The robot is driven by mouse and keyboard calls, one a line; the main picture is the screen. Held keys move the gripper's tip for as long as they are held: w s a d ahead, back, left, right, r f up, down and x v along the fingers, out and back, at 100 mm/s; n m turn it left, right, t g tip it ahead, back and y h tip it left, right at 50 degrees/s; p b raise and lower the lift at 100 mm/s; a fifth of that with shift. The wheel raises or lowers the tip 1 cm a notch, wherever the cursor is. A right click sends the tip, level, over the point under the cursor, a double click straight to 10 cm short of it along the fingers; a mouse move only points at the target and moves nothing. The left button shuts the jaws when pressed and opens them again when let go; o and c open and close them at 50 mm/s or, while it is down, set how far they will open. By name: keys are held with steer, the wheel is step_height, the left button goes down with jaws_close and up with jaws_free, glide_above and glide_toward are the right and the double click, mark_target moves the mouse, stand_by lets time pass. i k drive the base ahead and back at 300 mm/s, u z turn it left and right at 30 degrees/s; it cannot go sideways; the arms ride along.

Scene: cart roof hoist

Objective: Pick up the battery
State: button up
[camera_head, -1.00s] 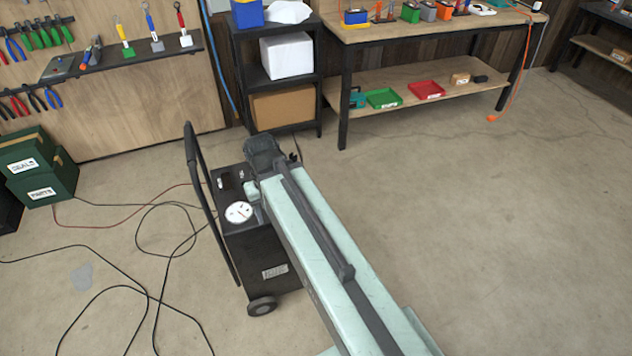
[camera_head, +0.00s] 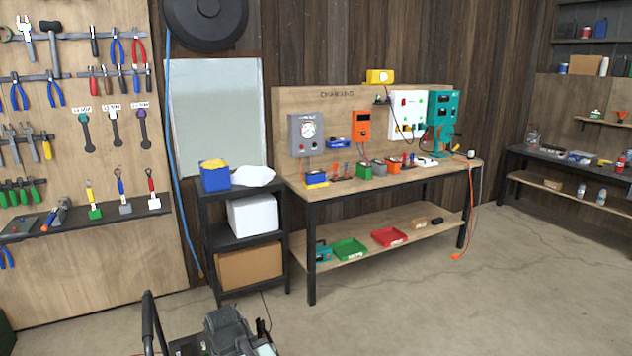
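I cannot tell for sure which thing is the battery. Small battery-like boxes stand on the workbench top: a blue and yellow one (camera_head: 316,179), a red and grey one (camera_head: 393,165), a grey one (camera_head: 379,168) and an orange and green one (camera_head: 364,170). A larger blue box with a yellow top (camera_head: 215,176) stands on the black shelf at the left of the bench. My gripper (camera_head: 240,336) shows only in part at the bottom edge, in front of the shelf and bench and well apart from them. Its fingertips are not clear.
The workbench (camera_head: 400,188) has trays on its lower shelf. The black shelf (camera_head: 207,238) holds boxes. A black cart's handle (camera_head: 149,318) rises beside my gripper. An orange cord (camera_head: 468,230) hangs at the bench's right end. The floor in front of the bench is clear.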

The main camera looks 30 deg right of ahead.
mark_target(316, 176)
steer(key=z, duration=1.7)
steer(key=i, duration=4.65)
steer(key=u, duration=3.85)
steer(key=i, duration=0.45)
steer(key=z, duration=0.15)
